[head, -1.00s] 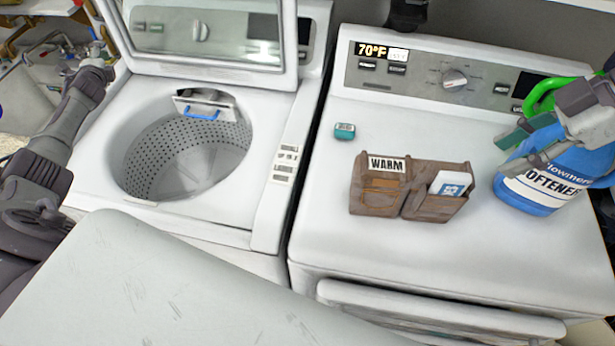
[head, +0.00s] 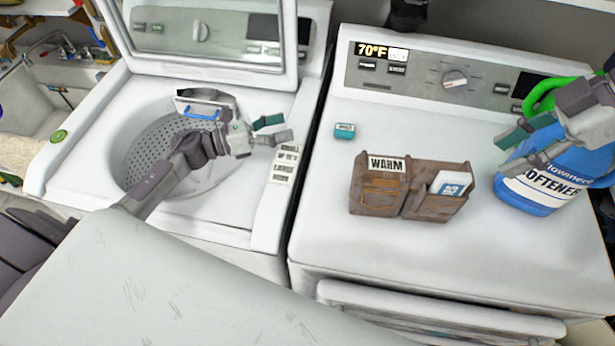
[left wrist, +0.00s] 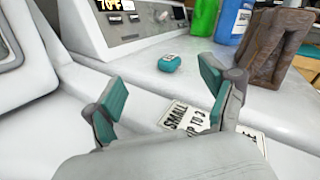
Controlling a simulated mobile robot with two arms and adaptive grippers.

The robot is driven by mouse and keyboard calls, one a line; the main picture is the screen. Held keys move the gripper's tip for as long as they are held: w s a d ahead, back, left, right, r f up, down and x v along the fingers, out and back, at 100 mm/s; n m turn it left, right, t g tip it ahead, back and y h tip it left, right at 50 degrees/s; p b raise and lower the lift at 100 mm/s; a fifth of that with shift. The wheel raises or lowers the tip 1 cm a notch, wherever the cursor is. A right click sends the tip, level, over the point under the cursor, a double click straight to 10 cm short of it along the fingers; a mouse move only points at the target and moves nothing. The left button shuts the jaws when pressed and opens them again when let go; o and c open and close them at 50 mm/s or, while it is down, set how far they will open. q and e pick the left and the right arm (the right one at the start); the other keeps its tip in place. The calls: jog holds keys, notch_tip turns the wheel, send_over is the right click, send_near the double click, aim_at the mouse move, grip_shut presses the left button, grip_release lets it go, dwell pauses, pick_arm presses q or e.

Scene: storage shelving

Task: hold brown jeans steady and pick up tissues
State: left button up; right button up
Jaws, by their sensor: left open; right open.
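The brown jeans (head: 376,203) stand on top of the dryer, with a WARM label on the left half. A small white and blue tissue pack (head: 452,186) sticks up from the right pocket. The jeans also show at the upper right of the left wrist view (left wrist: 268,48); the tissues cannot be made out there. My left gripper (head: 274,130) is open and empty above the washer, left of the jeans and apart from them; its spread fingers show in the left wrist view (left wrist: 160,85). My right gripper (head: 510,152) is open in front of the softener bottle, right of the jeans.
A small teal item (head: 344,131) lies on the dryer behind the jeans. The washer's drum (head: 142,160) is open. The dryer top before the jeans is clear.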

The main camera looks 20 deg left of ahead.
aim_at(377, 187)
pick_arm(q)
jog(key=s+d+m+g+h, duration=0.1)
jog(key=s+d+m+g, duration=0.1)
jog(key=s+d+m, duration=0.1)
jog(key=s+d+m+g+h, duration=0.1)
jog(key=s+d+m+g, duration=0.1)
jog(key=s+d+m, duration=0.1)
jog(key=s+d+m+g+h, duration=0.1)
jog(key=s+d+m+g, duration=0.2)
jog(key=s+d, duration=0.2)
jog(key=shift+s+d+r+h, duration=0.1)
jog(key=shift+d+r+h, duration=0.2)
jog(key=shift+r, duration=0.05)
jog(key=x, duration=1.3)
jog(key=shift+d+f, duration=0.1)
jog(key=shift+d, duration=0.15)
jog(key=c, duration=1.6)
jog(key=shift+o, duration=0.2)
